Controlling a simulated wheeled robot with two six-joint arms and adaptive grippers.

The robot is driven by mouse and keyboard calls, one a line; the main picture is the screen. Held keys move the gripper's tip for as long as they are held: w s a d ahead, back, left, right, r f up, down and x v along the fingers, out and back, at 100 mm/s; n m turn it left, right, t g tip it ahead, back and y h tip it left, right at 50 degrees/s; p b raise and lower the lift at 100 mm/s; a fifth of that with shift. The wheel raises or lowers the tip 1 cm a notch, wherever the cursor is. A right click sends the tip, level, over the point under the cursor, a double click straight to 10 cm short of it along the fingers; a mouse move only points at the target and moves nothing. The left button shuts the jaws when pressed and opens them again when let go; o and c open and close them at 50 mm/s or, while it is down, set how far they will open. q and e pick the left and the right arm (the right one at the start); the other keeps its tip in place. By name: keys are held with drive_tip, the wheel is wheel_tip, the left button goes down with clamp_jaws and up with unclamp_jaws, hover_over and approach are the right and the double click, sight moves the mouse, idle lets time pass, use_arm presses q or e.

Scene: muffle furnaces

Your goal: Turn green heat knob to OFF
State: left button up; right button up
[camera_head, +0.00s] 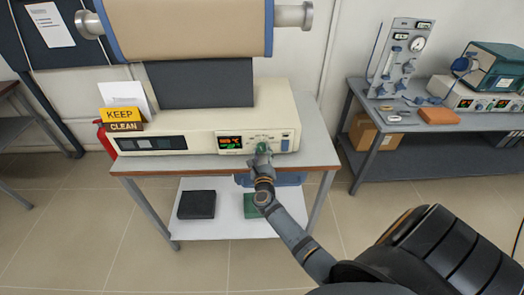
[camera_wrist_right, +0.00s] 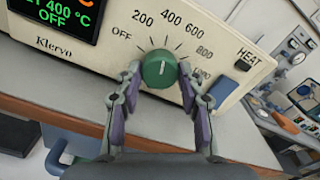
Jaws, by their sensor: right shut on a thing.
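The green heat knob (camera_wrist_right: 160,70) is on the cream front panel of the furnace (camera_wrist_right: 228,40), ringed by marks from OFF at left through 200, 400, 600, 800 to 1000. Its short pale line points roughly upward, toward the 200–400 part of the scale; the exact mark is hard to tell. In the head view the knob (camera_head: 262,147) is partly covered by my right gripper (camera_head: 262,152). In the right wrist view the gripper (camera_wrist_right: 160,75) has one finger on each side of the knob, shut on it. The display (camera_wrist_right: 62,14) shows 400 °C and OFF. My left gripper is not in view.
The furnace stands on a grey bench (camera_head: 313,130) with a lower shelf. A yellow KEEP CLEAN sign (camera_head: 121,115) stands at left. A second bench (camera_head: 355,95) is at right.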

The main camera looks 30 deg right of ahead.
drive_tip(key=n+p, duration=0.3)
drive_tip(key=n, duration=0.4)
drive_tip(key=shift+r, duration=0.15)
drive_tip(key=shift+n+p, duration=1.15)
drive_tip(key=shift+n, duration=1.25)
drive_tip(key=o, duration=1.2)
drive_tip(key=shift+s, duration=0.1)
drive_tip(key=v, duration=1.2)
